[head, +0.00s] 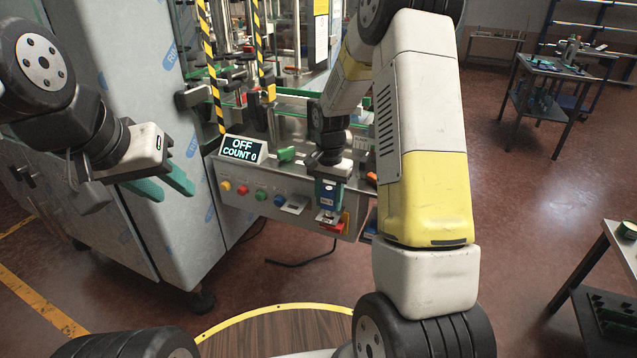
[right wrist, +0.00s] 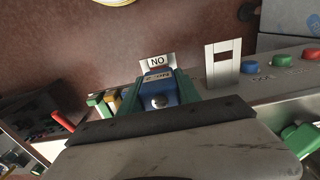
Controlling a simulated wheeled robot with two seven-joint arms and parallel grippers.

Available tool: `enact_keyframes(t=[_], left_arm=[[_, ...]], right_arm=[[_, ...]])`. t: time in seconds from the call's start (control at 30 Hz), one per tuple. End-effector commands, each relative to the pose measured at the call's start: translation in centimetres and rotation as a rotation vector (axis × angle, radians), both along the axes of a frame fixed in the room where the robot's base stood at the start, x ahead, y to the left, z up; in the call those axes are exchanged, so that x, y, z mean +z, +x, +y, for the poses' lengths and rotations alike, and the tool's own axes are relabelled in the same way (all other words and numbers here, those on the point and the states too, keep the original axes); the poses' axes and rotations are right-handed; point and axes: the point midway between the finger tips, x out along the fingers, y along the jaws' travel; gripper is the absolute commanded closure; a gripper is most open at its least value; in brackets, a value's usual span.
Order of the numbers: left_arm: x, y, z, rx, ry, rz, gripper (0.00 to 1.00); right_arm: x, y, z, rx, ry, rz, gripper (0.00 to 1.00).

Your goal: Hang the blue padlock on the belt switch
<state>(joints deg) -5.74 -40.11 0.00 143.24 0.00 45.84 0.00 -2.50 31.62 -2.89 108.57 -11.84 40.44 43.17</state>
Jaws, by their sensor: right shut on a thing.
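The blue padlock (head: 327,198) is held between the green fingers of my right gripper (head: 328,190) at the front of the machine's control panel. In the right wrist view the padlock (right wrist: 160,92) sits between the fingers, with a printed label and a round metal spot. In the head view, grey metal shows just below the padlock, over a red part (head: 332,227) with yellow beside it, which looks like the belt switch. Whether the shackle is around the switch cannot be told. My left gripper (head: 166,184) is open and empty, left of the panel.
The control panel (head: 270,205) carries several coloured buttons and a slotted metal plate (right wrist: 222,62). A display (head: 242,149) reads OFF, COUNT 0. A white NO tag (right wrist: 157,62) shows beyond the padlock.

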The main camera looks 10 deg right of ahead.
Motion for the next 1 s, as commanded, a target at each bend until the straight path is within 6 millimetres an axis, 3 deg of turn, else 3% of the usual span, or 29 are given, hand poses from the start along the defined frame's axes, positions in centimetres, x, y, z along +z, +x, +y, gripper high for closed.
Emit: enact_keyframes(t=[0.5, 1.0], left_arm=[[0.0, 0.0, 0.0, 0.0, 0.0, 0.0, 0.64], [0.0, 0.0, 0.0, 0.0, 0.0, 0.0, 0.64]], right_arm=[[-2.7, 0.0, 0.0, 0.001, 0.001, 0.001, 1.0], [-2.9, 0.0, 0.0, 0.0, 0.0, 0.0, 1.0]])
